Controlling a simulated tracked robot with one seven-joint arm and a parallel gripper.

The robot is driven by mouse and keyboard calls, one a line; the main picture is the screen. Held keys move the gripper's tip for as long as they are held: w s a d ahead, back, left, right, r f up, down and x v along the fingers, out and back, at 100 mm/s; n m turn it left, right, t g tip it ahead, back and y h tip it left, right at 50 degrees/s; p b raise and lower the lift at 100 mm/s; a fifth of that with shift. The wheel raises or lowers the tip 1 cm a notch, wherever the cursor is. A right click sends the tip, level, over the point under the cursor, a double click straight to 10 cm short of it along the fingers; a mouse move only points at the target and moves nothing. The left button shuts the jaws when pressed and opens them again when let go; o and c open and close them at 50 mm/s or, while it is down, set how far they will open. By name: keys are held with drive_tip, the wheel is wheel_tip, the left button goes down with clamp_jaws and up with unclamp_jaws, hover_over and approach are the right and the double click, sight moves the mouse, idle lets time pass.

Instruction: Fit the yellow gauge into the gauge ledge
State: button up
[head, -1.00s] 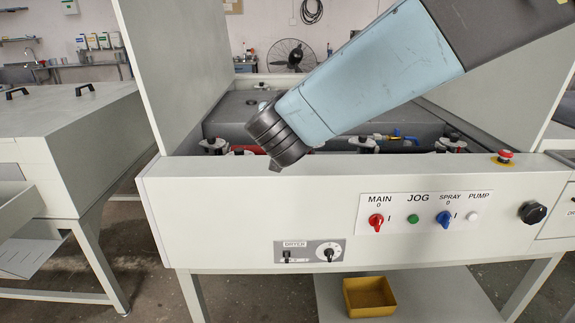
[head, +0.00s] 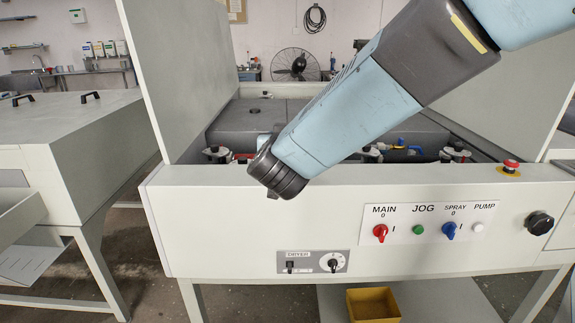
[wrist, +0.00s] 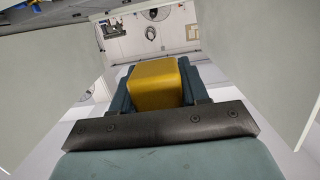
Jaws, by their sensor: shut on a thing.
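The yellow gauge (wrist: 158,82) is a yellow block in the wrist view. My gripper (wrist: 158,88) is shut on it, with a dark teal finger on each side. In the head view my arm leans over the front of the machine, and its lower end hangs just in front of the top edge of the front panel. The gripper and gauge are hidden behind the arm in that view. I cannot pick out the gauge ledge in either view.
The machine's front panel (head: 215,235) carries switches and knobs. A red emergency stop (head: 511,166) sits at its right top. Raised panels stand at left (head: 175,75) and right. A yellow bin (head: 373,304) is below. Another grey cabinet (head: 75,130) stands left.

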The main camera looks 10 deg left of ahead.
drive_tip(key=w+f, duration=0.2)
drive_tip(key=w+a+f, duration=0.1)
drive_tip(key=w, duration=0.1)
drive_tip(key=w+f, duration=0.2)
drive_tip(key=w, duration=0.1)
drive_tip(key=shift+a+f, duration=0.3)
drive_tip(key=shift+a, duration=0.1)
drive_tip(key=shift+w+a+f, duration=0.1)
drive_tip(key=shift+w+f, duration=0.5)
drive_tip(key=shift+f, duration=0.1)
drive_tip(key=shift+w+a+f, duration=0.1)
drive_tip(key=shift+w+f, duration=0.05)
drive_tip(key=shift+f, duration=0.7)
drive_tip(key=shift+w+f, duration=0.15)
drive_tip(key=shift+f, duration=0.7)
drive_tip(key=shift+f, duration=0.15)
drive_tip(key=o, duration=1.1)
drive_tip(key=v, duration=1.3)
drive_tip(key=shift+s+f, duration=0.15)
drive_tip(key=shift+s, duration=0.25)
